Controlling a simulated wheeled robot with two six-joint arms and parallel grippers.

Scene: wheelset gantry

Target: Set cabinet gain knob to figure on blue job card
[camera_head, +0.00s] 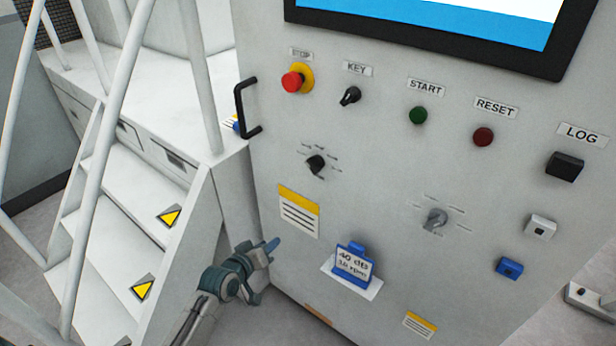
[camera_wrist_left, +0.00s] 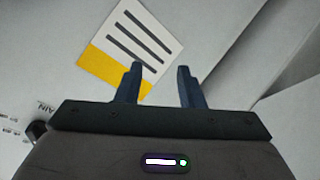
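The blue job card (camera_head: 354,264) stands low on the cabinet front in a clip; it appears to read "40 dB" with a smaller rpm line below. A black knob with a dial scale (camera_head: 316,164) is above the yellow-banded label. It also shows at the lower left of the left wrist view (camera_wrist_left: 37,129), beside lettering ending "AIN". Its pointer setting is too small to read. A grey knob (camera_head: 435,219) with its own scale is further right. My left gripper (camera_head: 268,262) is open and empty, below and left of the black knob, apart from it. My right gripper is out of view.
A yellow-banded label (camera_head: 299,211) lies between my left gripper and the black knob. A black handle (camera_head: 247,108) sticks out at the cabinet's left edge. Stairs with railings (camera_head: 130,190) stand left. Red stop button (camera_head: 293,81), key switch (camera_head: 350,96) and other buttons line the panel above.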

